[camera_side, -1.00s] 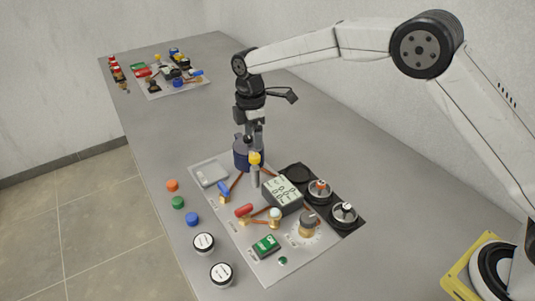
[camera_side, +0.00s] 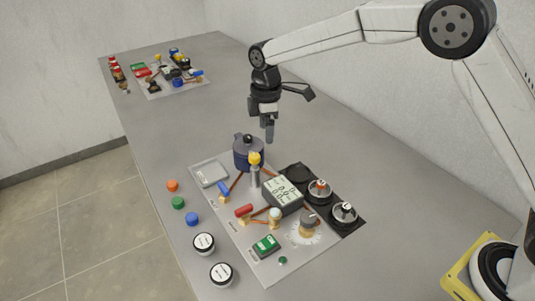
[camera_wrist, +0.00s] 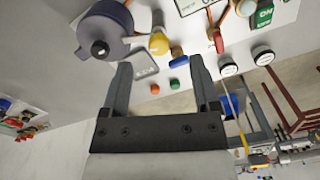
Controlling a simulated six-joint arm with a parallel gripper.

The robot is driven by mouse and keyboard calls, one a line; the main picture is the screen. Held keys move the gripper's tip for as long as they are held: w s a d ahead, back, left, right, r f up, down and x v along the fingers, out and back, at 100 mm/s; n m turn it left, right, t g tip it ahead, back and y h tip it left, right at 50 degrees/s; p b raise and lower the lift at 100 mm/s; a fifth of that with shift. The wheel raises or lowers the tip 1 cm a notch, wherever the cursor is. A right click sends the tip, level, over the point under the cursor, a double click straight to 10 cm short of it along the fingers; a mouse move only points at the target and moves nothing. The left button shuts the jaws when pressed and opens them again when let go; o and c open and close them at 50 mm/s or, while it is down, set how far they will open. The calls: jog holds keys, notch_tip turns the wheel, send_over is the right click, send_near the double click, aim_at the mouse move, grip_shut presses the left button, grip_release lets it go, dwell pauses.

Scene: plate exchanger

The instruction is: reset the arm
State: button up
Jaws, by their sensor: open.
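My gripper (camera_side: 269,132) hangs above the table, up and to the right of the blue-grey pot (camera_side: 247,155). In the wrist view my gripper (camera_wrist: 159,72) shows two dark fingers spread apart with nothing between them. The pot (camera_wrist: 104,27) is at the upper left there, clear of the fingers. The pot stands on the far end of the near panel (camera_side: 222,226) with its dark knob on top.
The near panel carries a yellow-topped valve (camera_side: 255,170), a display box (camera_side: 283,195), a red-handled valve (camera_side: 243,210) and a green switch (camera_side: 266,245). Coloured buttons line the left. A second panel (camera_side: 188,86) lies at the far end. Table behind the pot is clear.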

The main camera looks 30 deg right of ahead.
jog(key=s+d+f+m+t, duration=0.1)
jog(key=s+d+m, duration=0.3)
jog(key=s, duration=0.4)
jog(key=s+d+f+m+t, duration=0.1)
jog(key=s+d+m, duration=0.4)
jog(key=s, duration=0.4)
jog(key=s+d+f+m, duration=0.1)
jog(key=s+d+m, duration=0.3)
jog(key=s, duration=0.4)
jog(key=shift+s+d+m+t, duration=0.25)
jog(key=shift+m+t, duration=0.15)
jog(key=shift+m, duration=0.1)
jog(key=shift+c, duration=0.2)
